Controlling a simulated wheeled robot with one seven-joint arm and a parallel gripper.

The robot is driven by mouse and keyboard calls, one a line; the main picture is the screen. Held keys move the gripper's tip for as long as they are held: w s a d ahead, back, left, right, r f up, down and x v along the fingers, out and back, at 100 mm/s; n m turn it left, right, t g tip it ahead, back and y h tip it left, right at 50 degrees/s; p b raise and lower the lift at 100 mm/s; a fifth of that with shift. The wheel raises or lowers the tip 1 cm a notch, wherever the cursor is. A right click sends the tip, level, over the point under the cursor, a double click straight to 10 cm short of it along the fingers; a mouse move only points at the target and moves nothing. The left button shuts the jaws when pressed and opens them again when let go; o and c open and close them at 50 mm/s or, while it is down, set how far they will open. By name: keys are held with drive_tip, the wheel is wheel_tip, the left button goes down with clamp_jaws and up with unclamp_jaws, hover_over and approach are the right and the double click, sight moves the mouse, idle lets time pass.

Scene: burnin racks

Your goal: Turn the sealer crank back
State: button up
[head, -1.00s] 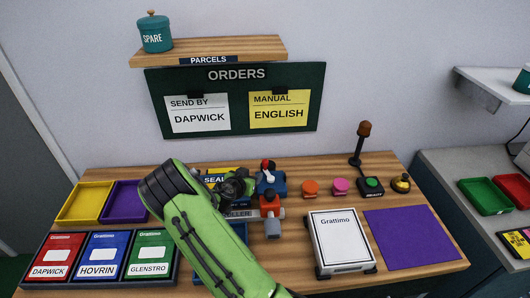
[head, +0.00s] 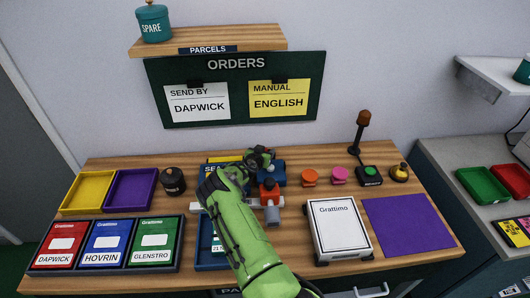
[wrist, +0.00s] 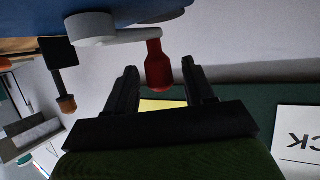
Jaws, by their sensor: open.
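The sealer (head: 279,172) is a blue machine at the back of the bench, partly hidden behind my arm. In the wrist view its blue body (wrist: 30,22) is at the top, with a grey hub and crank arm (wrist: 125,38) ending in a red grip (wrist: 159,68). My gripper (wrist: 161,70) is open, with one dark finger on each side of the red grip and gaps visible beside it. It also shows in the head view (head: 264,155) at the sealer, where it hides the crank.
An orange-red and grey device (head: 270,205) stands just in front. A dark round pot (head: 173,181) and a purple tray (head: 131,190) are to the left.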

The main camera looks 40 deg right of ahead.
drive_tip(key=shift+w+d+f, duration=0.1)
drive_tip(key=shift+w+d, duration=0.05)
drive_tip(key=shift+d, duration=0.05)
drive_tip(key=c, duration=0.9)
drive_tip(key=shift+a+n+t+y+p, duration=0.2)
drive_tip(key=shift+n+t+y+p, duration=0.15)
drive_tip(key=shift+n+t, duration=0.3)
drive_tip(key=shift+c, duration=0.3)
drive_tip(key=shift+w+a+n+t+y, duration=0.15)
drive_tip(key=shift+a+n+t+y, duration=0.45)
drive_tip(key=shift+n+t, duration=0.35)
drive_tip(key=shift+d, duration=0.1)
drive_tip(key=o, duration=1)
drive_tip(key=shift+c, duration=0.2)
wheel_tip(320, 180, up, 10)
